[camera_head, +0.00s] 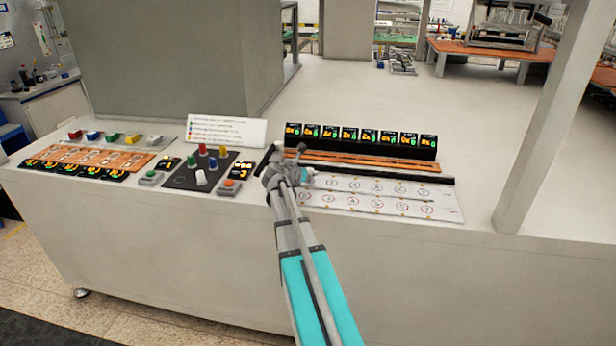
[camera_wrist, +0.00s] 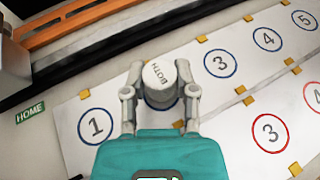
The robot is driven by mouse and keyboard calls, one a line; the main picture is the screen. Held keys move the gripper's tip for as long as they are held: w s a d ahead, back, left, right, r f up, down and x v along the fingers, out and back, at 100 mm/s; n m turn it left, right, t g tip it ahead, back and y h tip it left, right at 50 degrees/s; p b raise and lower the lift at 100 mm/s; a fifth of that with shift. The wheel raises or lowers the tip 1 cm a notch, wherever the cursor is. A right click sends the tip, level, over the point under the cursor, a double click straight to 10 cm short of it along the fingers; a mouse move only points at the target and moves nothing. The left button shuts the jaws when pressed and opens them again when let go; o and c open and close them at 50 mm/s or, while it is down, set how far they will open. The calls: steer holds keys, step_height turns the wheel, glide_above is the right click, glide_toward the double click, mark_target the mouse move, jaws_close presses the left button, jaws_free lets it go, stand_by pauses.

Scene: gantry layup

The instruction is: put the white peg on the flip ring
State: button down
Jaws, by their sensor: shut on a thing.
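My gripper (camera_wrist: 160,95) is shut on a white round piece (camera_wrist: 159,74) with "BOTH" on its top. The piece is over a blue ring between rings 1 and 3 of a white numbered strip; whether it touches the strip I cannot tell. In the head view my gripper (camera_head: 300,178) is at the left end of the strips (camera_head: 385,188). A white peg (camera_head: 201,177) is at the front of a dark board (camera_head: 178,181), left of my gripper, among coloured pegs. Which ring is the flip ring I cannot tell.
A black bar (camera_head: 400,176) and orange rail (camera_head: 370,160) run behind the strips, with a row of displays (camera_head: 360,139) further back. A white sign (camera_head: 228,130) stands behind the dark board. A green HOME label (camera_wrist: 30,113) lies left of ring 1. The counter's right side is clear.

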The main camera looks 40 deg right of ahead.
steer(key=shift+f, duration=0.1)
steer(key=shift+c, duration=2)
jaws_free()
steer(key=shift+r, duration=0.25)
steer(key=p+v, duration=0.4)
steer(key=v, duration=0.8)
steer(key=shift+p, duration=0.3)
